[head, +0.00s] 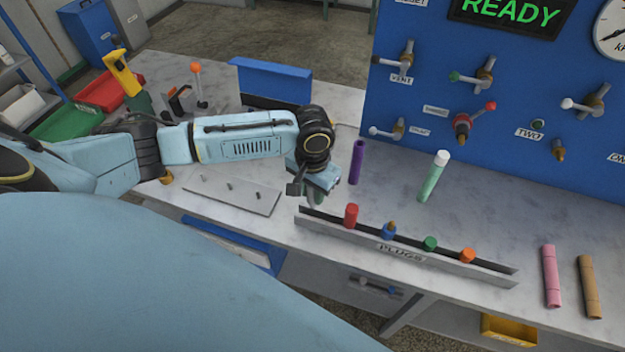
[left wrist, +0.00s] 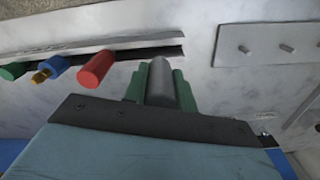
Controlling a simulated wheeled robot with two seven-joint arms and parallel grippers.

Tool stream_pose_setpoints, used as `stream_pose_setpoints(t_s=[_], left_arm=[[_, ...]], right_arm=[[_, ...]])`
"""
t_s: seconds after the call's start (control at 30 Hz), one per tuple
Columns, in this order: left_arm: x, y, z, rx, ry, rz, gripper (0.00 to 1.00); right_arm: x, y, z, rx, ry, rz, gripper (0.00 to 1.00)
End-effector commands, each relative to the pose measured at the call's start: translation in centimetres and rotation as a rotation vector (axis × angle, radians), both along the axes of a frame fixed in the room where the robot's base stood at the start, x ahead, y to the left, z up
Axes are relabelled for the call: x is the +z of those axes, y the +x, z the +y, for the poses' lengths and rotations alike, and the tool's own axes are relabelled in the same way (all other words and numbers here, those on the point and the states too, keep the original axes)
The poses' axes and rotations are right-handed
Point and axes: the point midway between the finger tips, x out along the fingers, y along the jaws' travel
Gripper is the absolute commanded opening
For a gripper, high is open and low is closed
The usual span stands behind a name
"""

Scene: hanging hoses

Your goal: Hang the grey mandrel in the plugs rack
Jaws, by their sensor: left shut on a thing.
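My left gripper (head: 317,196) is at the left end of the plugs rack (head: 450,266), above the bench. In the left wrist view its green-tipped fingers (left wrist: 160,86) are shut on the grey mandrel (left wrist: 160,80). The mandrel is mostly hidden by the gripper in the head view. The rack is a long slotted grey rail labelled PLUGS, also in the left wrist view (left wrist: 150,40). It holds a red plug (head: 351,215), a blue plug (head: 389,231), a green plug (head: 430,243) and an orange plug (head: 467,255). My right gripper is out of view.
A purple tube (head: 357,162) and a pale green tube with a white top (head: 433,176) stand behind the rack. Pink (head: 551,276) and tan (head: 589,287) tubes lie at right. A pegged plate (head: 232,193) is at left. A blue valve panel (head: 500,105) rises behind.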

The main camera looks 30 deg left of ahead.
Motion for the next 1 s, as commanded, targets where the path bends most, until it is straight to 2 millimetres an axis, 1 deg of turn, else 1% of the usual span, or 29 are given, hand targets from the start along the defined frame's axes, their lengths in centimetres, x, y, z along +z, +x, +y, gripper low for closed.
stream_pose_setpoints(t_s=[0.1,0.23,0.8,1.0], left_arm=[[-0.7,0.01,-0.02,0.0,0.0,0.0,0.02],[-1.0,0.02,-0.01,0.0,0.0,0.0,0.02],[-1.02,0.02,0.01,0.0,0.0,0.0,0.02],[-0.93,0.01,0.0,0.001,0.0,0.0,0.02]], right_arm=[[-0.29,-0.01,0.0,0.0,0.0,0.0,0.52],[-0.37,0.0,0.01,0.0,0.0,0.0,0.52],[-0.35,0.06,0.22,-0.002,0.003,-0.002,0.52],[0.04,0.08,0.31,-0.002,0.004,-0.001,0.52]])
